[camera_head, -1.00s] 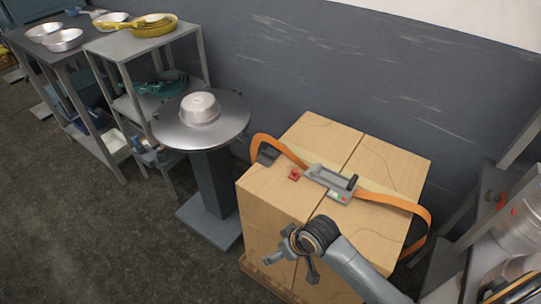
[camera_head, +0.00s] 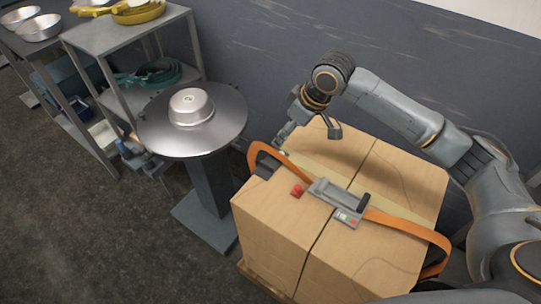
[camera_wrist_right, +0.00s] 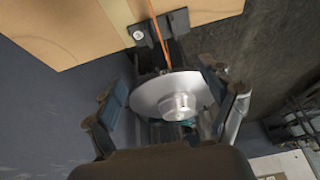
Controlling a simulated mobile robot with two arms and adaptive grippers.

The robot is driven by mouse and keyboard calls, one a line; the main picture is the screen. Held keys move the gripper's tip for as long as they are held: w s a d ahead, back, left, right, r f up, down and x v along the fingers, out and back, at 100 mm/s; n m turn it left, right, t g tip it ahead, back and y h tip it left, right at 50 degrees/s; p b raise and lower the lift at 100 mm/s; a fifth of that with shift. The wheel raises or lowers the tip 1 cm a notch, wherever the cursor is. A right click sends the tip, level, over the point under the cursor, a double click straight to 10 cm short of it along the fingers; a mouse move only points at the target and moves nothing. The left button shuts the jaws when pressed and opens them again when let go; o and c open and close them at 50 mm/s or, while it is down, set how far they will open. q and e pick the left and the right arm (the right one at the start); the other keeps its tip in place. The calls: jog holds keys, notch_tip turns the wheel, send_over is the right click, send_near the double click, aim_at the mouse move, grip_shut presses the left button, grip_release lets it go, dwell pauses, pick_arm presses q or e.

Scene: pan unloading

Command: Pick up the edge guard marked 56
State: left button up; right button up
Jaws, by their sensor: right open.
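A dark edge guard (camera_wrist_right: 158,29) sits at the box edge under the orange strap in the right wrist view. A small round pale mark shows on it, but I cannot read a number. In the head view its dark side (camera_head: 264,171) shows at the stack's left edge, inside the strap loop. My right gripper (camera_head: 309,133) is open and empty above the stack's back left corner, apart from the guard. Its spread fingers also show in the right wrist view (camera_wrist_right: 168,98), with the guard beyond them. My left gripper is not in view.
Cartons (camera_head: 270,210) carry an orange strap (camera_head: 405,228) and a grey tensioner (camera_head: 336,194). A red object (camera_head: 297,190) lies beside it. A round metal table (camera_head: 222,137) with a pan (camera_head: 190,106) stands close left. Shelves (camera_head: 118,37) stand farther left; a wall is behind.

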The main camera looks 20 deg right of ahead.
send_near(267, 161)
jog(key=x, duration=0.4)
jog(key=shift+f, duration=0.3)
jog(key=shift+w+f, duration=0.15)
jog(key=shift+f, duration=0.2)
jog(key=shift+a, duration=0.1)
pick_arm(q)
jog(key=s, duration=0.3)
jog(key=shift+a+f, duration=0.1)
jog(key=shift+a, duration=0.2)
pick_arm(e)
jog(key=c, duration=1.3)
